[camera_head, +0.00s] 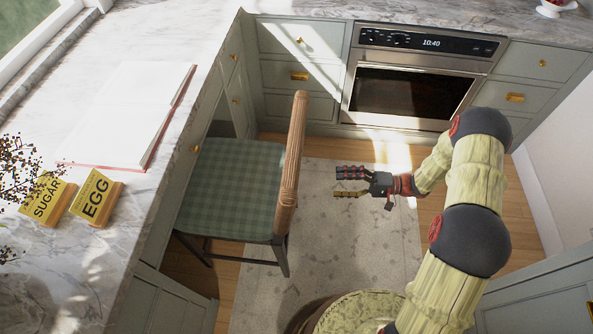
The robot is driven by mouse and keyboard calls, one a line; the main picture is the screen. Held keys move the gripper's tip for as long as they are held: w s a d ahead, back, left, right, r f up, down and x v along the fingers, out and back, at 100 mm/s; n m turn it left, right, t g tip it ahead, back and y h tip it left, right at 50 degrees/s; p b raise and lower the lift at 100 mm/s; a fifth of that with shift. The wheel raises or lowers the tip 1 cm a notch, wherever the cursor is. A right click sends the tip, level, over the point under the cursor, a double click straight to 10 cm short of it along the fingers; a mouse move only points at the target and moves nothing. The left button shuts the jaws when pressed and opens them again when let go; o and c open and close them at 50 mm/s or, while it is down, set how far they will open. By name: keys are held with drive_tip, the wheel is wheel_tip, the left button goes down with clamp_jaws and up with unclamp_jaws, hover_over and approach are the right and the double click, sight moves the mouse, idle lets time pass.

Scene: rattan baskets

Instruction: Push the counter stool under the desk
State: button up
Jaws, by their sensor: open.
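The counter stool (233,188) has a green checked seat, dark legs and a light wooden backrest on its right side. It stands upright beside the marble-topped counter, with part of its seat hidden by the counter edge. My gripper (339,183) is open and empty, to the right of the backrest and apart from it in the picture. Its fingers point left toward the stool. The desk of the task seems to be the marble counter (140,38) on the left; the space beneath it is mostly hidden.
An oven (415,80) and grey-green cabinets (300,75) stand at the back. A patterned rug (375,235) covers the floor. An open book (125,115), SUGAR (48,200) and EGG (97,198) signs and a dark plant lie on the counter. A cabinet (550,290) is at lower right.

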drive_tip(key=shift+t+y, duration=0.3)
drive_tip(key=shift+t, duration=0.2)
drive_tip(key=a, duration=0.5)
drive_tip(key=a+f, duration=0.1)
drive_tip(key=a, duration=0.4)
drive_tip(key=a+f+p, duration=0.1)
drive_tip(key=a, duration=0.5)
drive_tip(key=shift+w+f, duration=0.1)
drive_tip(key=shift+w, duration=0.3)
drive_tip(key=shift+c, duration=1.3)
drive_tip(key=c, duration=1.9)
